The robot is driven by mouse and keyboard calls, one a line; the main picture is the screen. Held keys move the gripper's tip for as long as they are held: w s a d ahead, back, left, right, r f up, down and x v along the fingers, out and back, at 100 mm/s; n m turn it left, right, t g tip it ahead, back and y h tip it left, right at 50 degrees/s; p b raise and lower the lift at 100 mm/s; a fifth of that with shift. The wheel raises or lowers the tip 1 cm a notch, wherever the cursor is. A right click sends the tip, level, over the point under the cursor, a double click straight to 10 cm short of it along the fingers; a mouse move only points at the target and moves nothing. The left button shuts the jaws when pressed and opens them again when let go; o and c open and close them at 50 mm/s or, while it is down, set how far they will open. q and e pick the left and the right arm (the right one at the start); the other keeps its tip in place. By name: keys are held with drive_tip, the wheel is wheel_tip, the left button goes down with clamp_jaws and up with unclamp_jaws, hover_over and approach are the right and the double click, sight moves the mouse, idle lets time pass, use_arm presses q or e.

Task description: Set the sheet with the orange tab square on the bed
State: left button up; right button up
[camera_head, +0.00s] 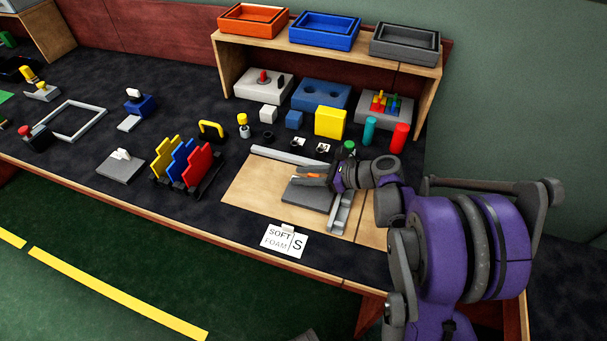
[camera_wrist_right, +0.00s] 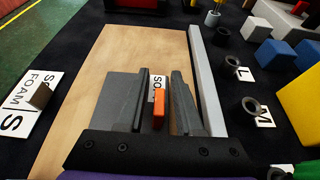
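The dark grey sheet (camera_head: 309,195) lies on the pale wooden bed (camera_head: 256,190), near its right end. In the right wrist view the sheet (camera_wrist_right: 119,95) shows partly behind my fingers, with bare bed (camera_wrist_right: 85,70) to its left and beyond it. The upright orange tab (camera_wrist_right: 159,109) stands between the two fingers of my right gripper (camera_wrist_right: 161,98), with a gap visible on the right finger's side. The orange tab also shows in the head view (camera_head: 313,176). The right gripper is open. The sheet's far corner is hidden by the gripper. My left gripper is not in view.
A light grey rail (camera_head: 290,156) runs along the bed's back edge, and another short rail (camera_head: 340,213) stands at the right. A soft foam card (camera_head: 284,241) lies at the front edge. A rack of coloured plates (camera_head: 187,167) stands left; small blocks and cylinders stand behind.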

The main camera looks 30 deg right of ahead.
drive_tip(key=shift+r, duration=0.15)
drive_tip(key=shift+s+d+r, duration=0.15)
drive_tip(key=p+v, duration=0.2)
drive_tip(key=v, duration=0.9)
drive_tip(key=shift+s+d+r, duration=0.1)
drive_tip(key=shift+s+d, duration=0.05)
drive_tip(key=shift+s, duration=0.05)
